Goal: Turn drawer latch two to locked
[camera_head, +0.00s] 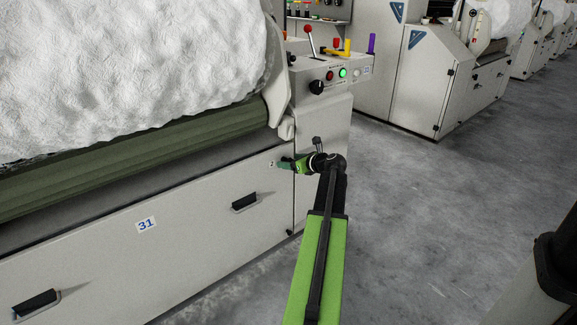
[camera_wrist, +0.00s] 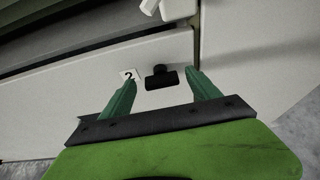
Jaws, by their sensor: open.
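Drawer latch two (camera_wrist: 160,79) is a small black knob with a crosswise handle bar on the pale drawer front, beside a white label with a "2" (camera_wrist: 128,75) in the wrist view. In the head view the "2" label (camera_head: 271,163) shows near the drawer's upper right corner, and my gripper hides the latch. My gripper (camera_wrist: 153,88) is open, its two green fingers on either side of the latch. I cannot tell whether they touch it. In the head view my gripper (camera_head: 283,163) points left at the drawer front (camera_head: 190,222).
The drawer has black handles (camera_head: 245,202) and a "31" label (camera_head: 146,225). Above it are a green roller (camera_head: 130,155) and white fibre (camera_head: 130,70). A control panel (camera_head: 335,78) with a red-knobbed lever and buttons stands behind my gripper. Grey floor (camera_head: 430,220) is clear at right.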

